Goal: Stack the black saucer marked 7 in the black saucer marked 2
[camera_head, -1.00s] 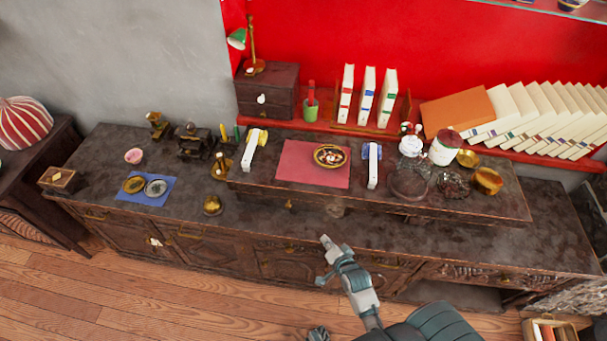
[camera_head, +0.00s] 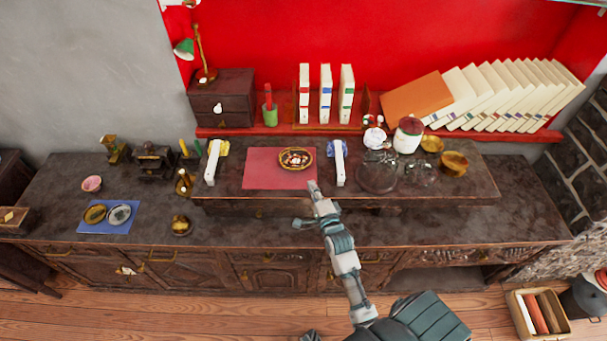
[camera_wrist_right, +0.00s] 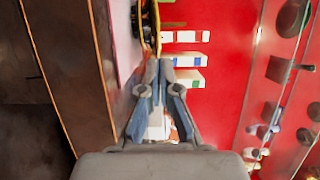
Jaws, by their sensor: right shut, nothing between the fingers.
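A dark round saucer (camera_head: 377,178) lies on the raised shelf of the cabinet, right of the middle. A second dark dish (camera_head: 419,176) lies just right of it. I cannot read any number on either, so I cannot tell which is 7 or 2. They appear side by side, not stacked. My right gripper (camera_head: 313,190) is shut and empty, in front of the shelf below the red mat and left of both saucers. In the right wrist view its fingers (camera_wrist_right: 163,70) come together, with no saucer clearly seen.
A patterned bowl (camera_head: 296,159) stands on the red mat (camera_head: 262,180). A white upright piece (camera_head: 340,165) stands between my gripper and the saucers. A white jar (camera_head: 407,140) and gold bowls (camera_head: 453,163) stand behind and right. The lower counter (camera_head: 480,225) is clear at right.

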